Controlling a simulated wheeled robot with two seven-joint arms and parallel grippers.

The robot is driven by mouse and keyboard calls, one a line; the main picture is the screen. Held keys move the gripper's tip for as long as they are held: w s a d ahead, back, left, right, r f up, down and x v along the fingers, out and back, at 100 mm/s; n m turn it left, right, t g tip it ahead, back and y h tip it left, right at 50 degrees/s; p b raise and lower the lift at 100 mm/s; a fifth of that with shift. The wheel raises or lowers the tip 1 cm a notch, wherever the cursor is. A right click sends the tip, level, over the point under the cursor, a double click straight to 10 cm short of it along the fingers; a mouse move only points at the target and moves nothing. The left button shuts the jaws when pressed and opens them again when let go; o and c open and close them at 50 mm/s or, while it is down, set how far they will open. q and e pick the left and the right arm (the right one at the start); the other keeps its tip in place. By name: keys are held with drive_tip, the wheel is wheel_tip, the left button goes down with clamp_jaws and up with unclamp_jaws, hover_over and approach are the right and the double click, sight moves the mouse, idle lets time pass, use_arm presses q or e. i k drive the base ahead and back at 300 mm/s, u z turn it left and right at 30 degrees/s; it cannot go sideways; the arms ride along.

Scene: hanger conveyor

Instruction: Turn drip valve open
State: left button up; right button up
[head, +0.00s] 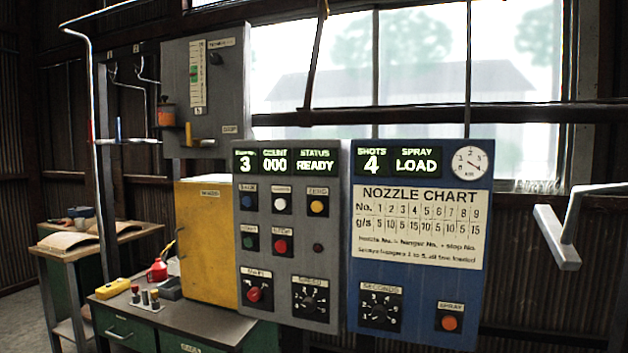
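A small label that seems to read DRIP (231,129) sits low on the grey wall box (232,88). To its left, a small yellow upright lever (188,134) stands by a short horizontal yellowish part at the box's lower edge. It looks like the drip valve handle, but it is too small to tell its exact setting. An orange and dark cup (166,116) hangs just left of it. Neither of my grippers shows in the head view.
A grey control panel (290,330) and a blue nozzle chart panel (415,285) stand in front. A yellow cabinet (207,245) and a workbench (125,318) with small items are below the box. A bent pipe (93,90) rises at left. A grey bar (557,240) juts in at right.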

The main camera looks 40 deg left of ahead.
sight(188, 135)
drive_tip(key=u, duration=3.05)
drive_tip(key=i, duration=4.75)
drive_tip(key=z, duration=3.65)
